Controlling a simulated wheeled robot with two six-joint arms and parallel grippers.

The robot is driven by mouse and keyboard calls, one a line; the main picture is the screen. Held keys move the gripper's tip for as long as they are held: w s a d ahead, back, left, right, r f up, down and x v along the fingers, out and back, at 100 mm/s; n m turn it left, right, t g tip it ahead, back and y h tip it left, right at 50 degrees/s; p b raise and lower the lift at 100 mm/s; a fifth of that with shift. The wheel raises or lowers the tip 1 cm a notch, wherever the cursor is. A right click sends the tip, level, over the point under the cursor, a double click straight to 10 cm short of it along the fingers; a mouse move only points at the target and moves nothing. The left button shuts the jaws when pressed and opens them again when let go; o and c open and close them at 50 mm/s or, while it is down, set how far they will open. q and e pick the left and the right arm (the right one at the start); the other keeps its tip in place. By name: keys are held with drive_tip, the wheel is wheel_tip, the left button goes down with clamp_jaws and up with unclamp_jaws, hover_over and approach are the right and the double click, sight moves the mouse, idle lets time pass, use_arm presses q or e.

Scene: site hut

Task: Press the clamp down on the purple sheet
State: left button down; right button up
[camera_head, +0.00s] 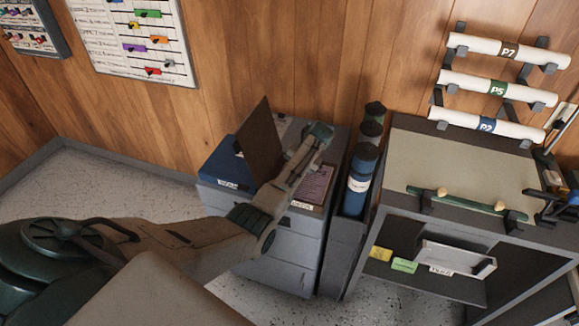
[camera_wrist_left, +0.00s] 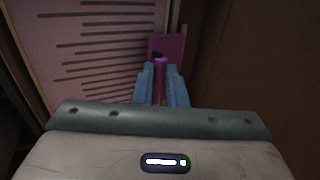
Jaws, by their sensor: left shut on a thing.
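The purple sheet (camera_head: 314,184) lies on top of the grey cabinet, partly covered by my left arm in the head view. In the left wrist view the sheet (camera_wrist_left: 95,45) looks pink with dark lines and fills the upper left. My left gripper (camera_wrist_left: 159,84) has blue fingers shut on a narrow magenta piece (camera_wrist_left: 160,67), which looks like part of the clamp. A wider magenta plate (camera_wrist_left: 168,46) shows just behind it. In the head view the left gripper (camera_head: 318,132) is over the back of the cabinet top, and the clamp cannot be made out.
A brown board (camera_head: 262,138) stands tilted up beside a blue tray or folder (camera_head: 228,166) on the cabinet, close to my left arm. Dark blue and green cylinders (camera_head: 361,175) stand just right. A bench (camera_head: 470,165) with a green bar (camera_head: 460,201) is farther right.

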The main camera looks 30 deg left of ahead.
use_arm(q)
drive_tip(key=shift+w+d+f+g+y+b, duration=0.15)
drive_tip(key=shift+d+f+g+y+b, duration=0.25)
drive_tip(key=shift+y, duration=0.6)
drive_tip(key=shift+f, duration=0.1)
drive_tip(key=c, duration=1.5)
unclamp_jaws()
drive_tip(key=b+v, duration=0.2)
drive_tip(key=v, duration=0.8)
drive_tip(key=shift+d+r, duration=0.25)
drive_tip(key=shift+d, duration=0.05)
